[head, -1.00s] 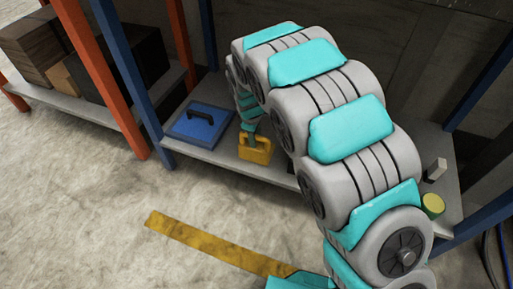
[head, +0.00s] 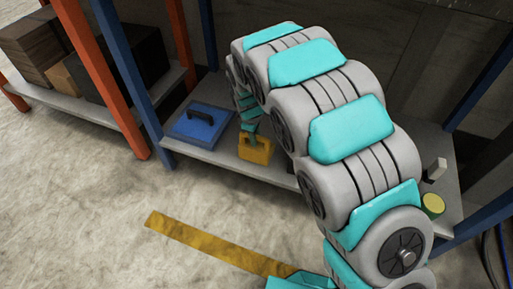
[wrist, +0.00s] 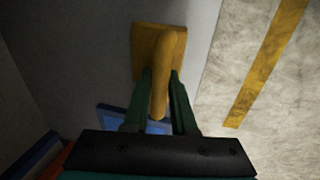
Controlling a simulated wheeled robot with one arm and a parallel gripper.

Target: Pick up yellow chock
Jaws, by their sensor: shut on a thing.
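The yellow chock (head: 255,149) sits on the low grey shelf, just right of a blue case, in the head view. It has a handle on top. In the wrist view the yellow chock (wrist: 150,40) shows with its handle running between my two green fingers. My gripper (wrist: 160,95) is shut on the handle. In the head view my gripper (head: 250,128) comes down onto the chock from above, partly hidden by my arm. I cannot tell whether the chock's base still touches the shelf.
The blue case (head: 203,124) with a dark handle lies close left of the chock. A blue post (head: 125,65) and an orange post stand further left. A yellow-topped cylinder (head: 433,205) and a small pale block (head: 436,169) stand at the shelf's right end. The floor in front is clear.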

